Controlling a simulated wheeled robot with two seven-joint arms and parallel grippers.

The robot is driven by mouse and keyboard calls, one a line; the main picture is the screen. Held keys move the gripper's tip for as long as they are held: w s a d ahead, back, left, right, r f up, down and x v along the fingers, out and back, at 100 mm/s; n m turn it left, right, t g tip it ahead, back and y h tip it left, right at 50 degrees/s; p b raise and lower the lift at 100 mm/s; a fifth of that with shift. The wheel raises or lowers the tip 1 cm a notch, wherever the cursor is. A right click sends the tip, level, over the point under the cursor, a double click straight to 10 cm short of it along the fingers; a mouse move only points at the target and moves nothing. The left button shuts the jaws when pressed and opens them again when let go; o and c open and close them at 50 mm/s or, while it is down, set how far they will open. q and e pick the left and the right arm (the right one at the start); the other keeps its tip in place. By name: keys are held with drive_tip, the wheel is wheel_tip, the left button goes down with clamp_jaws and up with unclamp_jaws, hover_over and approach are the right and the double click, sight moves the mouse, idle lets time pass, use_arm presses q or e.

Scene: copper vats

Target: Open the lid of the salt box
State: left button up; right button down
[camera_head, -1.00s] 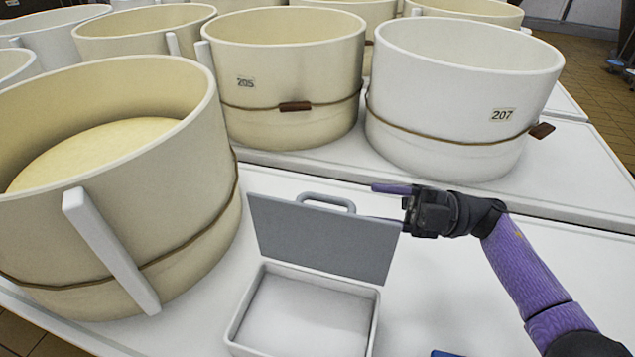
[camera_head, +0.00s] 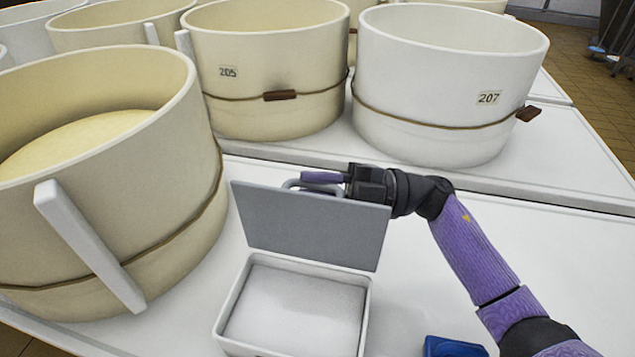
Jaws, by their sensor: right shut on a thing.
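The salt box (camera_head: 228,312) is a white open-topped box at the bottom middle of the head view, with pale white contents showing inside. Its grey lid (camera_head: 310,225) stands up, raised at the box's far edge, so the box is open. A grey handle (camera_head: 290,185) sits on the lid's top edge, partly hidden by a purple finger. My right gripper (camera_head: 325,183) is at the lid's top edge by the handle and is shut on the lid. Its lower finger is hidden behind the lid. My left gripper is not in view.
A large cream vat (camera_head: 150,220) with a white upright bar stands close left of the box. Vat 205 (camera_head: 265,85) and white vat 207 (camera_head: 430,90) stand behind. A blue object (camera_head: 452,347) lies at the bottom right. The white tabletop right of the box is mostly clear.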

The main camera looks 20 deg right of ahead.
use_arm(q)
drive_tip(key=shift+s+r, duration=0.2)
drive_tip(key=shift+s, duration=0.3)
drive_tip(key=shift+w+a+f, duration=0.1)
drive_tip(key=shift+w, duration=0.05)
use_arm(e)
drive_tip(key=shift+w, duration=0.1)
use_arm(q)
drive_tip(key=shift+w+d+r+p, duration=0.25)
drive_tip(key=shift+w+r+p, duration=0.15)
drive_tip(key=shift+p, duration=0.05)
use_arm(e)
drive_tip(key=w+m, duration=0.1)
drive_tip(key=w+d+f+m+t, duration=0.1)
drive_tip(key=m, duration=0.1)
drive_tip(key=shift+d, duration=0.2)
drive_tip(key=c, duration=0.6)
unclamp_jaws()
drive_tip(key=shift+c, duration=0.2)
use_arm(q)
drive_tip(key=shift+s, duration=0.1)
use_arm(e)
drive_tip(key=shift+s, duration=0.1)
